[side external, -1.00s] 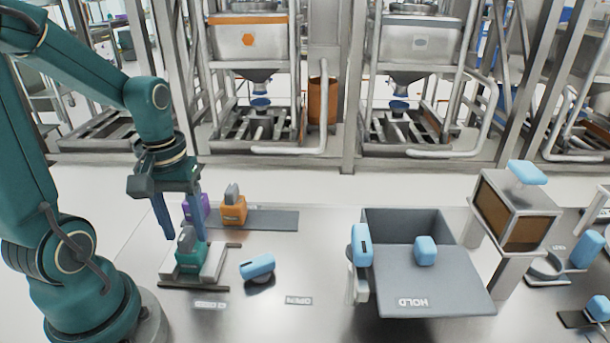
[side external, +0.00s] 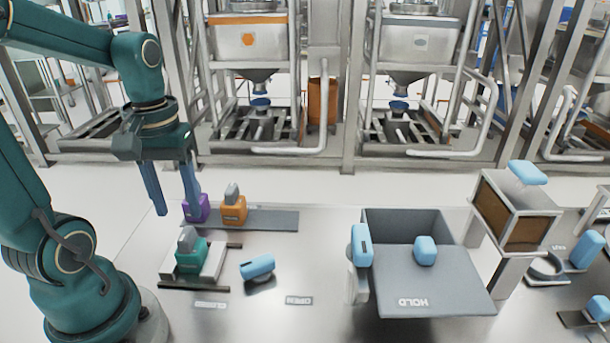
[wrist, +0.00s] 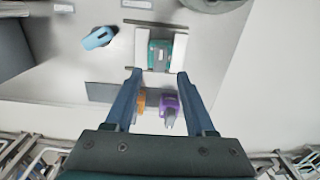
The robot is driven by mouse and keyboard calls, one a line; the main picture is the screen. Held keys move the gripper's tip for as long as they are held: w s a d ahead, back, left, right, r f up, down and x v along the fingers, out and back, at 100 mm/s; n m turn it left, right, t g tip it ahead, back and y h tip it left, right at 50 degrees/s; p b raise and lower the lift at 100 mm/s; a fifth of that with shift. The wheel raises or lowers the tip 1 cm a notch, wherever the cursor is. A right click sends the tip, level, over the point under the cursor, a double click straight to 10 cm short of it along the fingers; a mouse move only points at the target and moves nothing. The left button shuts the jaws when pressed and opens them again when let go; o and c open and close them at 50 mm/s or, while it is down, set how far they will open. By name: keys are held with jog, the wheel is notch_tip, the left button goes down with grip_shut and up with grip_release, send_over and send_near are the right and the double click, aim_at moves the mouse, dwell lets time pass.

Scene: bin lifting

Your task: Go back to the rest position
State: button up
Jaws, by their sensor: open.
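My gripper (side external: 173,190) is open and empty, raised above the table, with its two blue fingers pointing down. In the wrist view my gripper (wrist: 154,80) has its fingers spread wide with nothing between the tips. The teal block with a grey handle (side external: 192,255) sits in a pale holder (side external: 215,262) below and apart from the fingers. It also shows in the wrist view (wrist: 160,55). A purple block (side external: 198,208) and an orange block (side external: 233,210) stand on a dark grey mat (side external: 275,220) behind it.
A light-blue handle (side external: 257,267) stands right of the holder. A grey bin (side external: 405,217) with a sloped front marked HOLD carries blue knobs. A box on a stand (side external: 515,215) is further right. Metal frames line the back. The air around my gripper is clear.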

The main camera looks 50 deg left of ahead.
jog(key=shift+w+d+r, duration=0.1)
jog(key=shift+d, duration=0.2)
jog(key=d+r+m+t, duration=0.3)
jog(key=d+m+t, duration=0.2)
jog(key=d+m, duration=0.4)
jog(key=shift+t, duration=0.3)
jog(key=shift+d+r, duration=0.1)
